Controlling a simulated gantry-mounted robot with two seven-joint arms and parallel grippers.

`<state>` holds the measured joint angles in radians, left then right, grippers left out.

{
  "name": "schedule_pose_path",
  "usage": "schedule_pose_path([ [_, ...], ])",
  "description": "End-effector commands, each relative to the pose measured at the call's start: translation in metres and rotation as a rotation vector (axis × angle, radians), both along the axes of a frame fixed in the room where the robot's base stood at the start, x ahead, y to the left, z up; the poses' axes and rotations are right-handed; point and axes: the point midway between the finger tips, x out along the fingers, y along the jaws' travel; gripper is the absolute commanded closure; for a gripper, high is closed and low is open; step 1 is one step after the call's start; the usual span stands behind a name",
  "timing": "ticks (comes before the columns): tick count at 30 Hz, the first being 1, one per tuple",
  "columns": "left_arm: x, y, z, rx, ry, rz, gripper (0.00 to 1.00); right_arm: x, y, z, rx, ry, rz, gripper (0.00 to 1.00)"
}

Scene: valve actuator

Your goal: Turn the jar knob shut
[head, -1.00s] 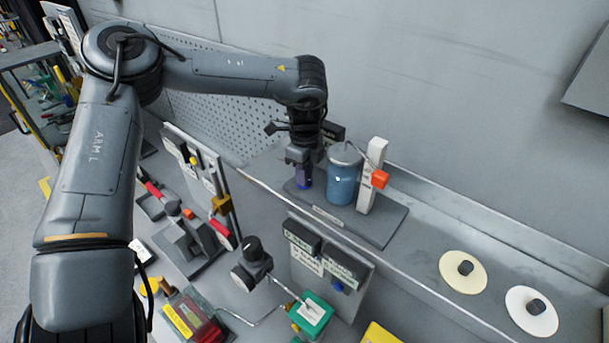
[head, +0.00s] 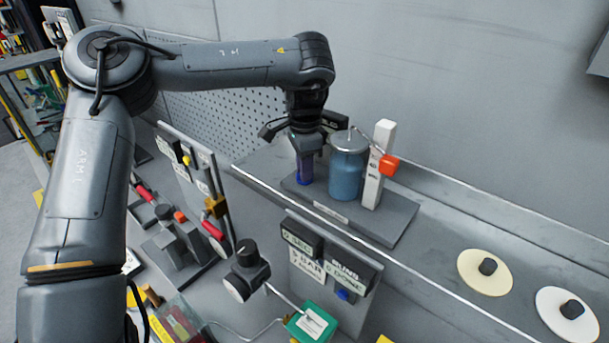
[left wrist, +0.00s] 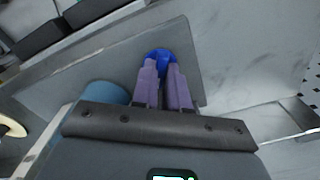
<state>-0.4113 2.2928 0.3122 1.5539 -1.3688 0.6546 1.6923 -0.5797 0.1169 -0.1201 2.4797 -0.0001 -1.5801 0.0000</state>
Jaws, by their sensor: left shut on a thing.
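The blue jar (head: 347,175) with a grey lid stands upright on a dark grey base plate (head: 385,228) on the bench ledge. My left gripper (head: 305,170) points down just left of the jar, its fingers low over the plate. In the left wrist view, my left gripper's two purple fingers (left wrist: 166,78) are shut on a blue knob (left wrist: 160,54), whose rounded end shows between and beyond the fingertips. Part of the blue jar (left wrist: 105,93) shows beside the fingers there, partly hidden by the gripper body. My right gripper is not in view.
A white post (head: 377,165) with an orange block (head: 389,165) stands right of the jar. A panel with labelled boxes (head: 325,265) stands in front of the ledge. A cream disc (head: 470,277) and a white disc (head: 555,325), each with a black knob, lie at right.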

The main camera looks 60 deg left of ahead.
Motion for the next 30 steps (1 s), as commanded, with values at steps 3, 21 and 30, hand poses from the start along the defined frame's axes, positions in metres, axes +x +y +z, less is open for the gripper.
schedule_pose_path([
  [3, 0.0, 0.0, -0.003, 0.001, -0.002, 0.109, 1.0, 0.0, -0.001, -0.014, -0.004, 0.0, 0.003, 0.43],
  [21, 0.0, 0.0, -0.001, 0.0, 0.0, 0.456, 1.0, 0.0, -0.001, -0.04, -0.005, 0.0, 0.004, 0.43],
  [30, 0.0, 0.0, 0.0, 0.001, 0.0, 0.485, 1.0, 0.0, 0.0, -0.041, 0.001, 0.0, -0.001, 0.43],
])
